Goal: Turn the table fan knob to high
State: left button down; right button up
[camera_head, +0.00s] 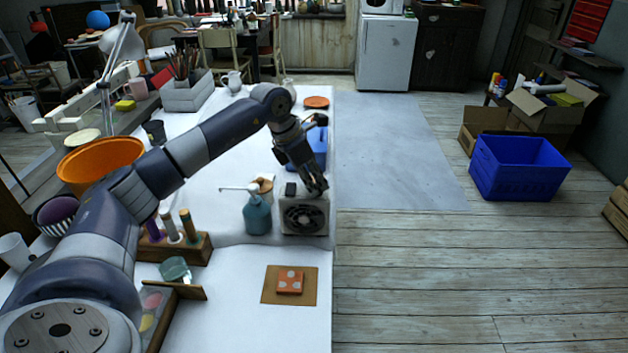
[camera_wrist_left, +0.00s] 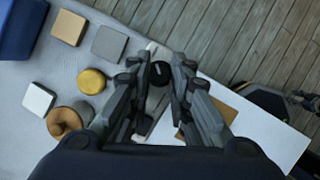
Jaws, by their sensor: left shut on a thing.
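The small table fan (camera_head: 304,220) sits at the right edge of the white table, its dark round grille facing the front. Its dark knob (camera_wrist_left: 160,73) shows in the left wrist view between my fingers, over the fan's pale body. My left gripper (camera_head: 315,190) reaches down over the top of the fan from behind. In the left wrist view both fingers of the gripper (camera_wrist_left: 161,80) are closed in on the knob. The knob's setting marks cannot be read.
A teal pump bottle (camera_head: 257,216) stands close left of the fan. An orange tile on a brown board (camera_head: 270,298) lies in front. A blue container (camera_head: 320,148) stands behind. A wooden tool holder (camera_head: 194,249) is farther left. Open floor lies right of the table.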

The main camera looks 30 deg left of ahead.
pick_arm(q)
jog(key=c, duration=1.5)
grip_release()
jog(key=shift+o, duration=0.2)
jog(key=v, duration=1.2)
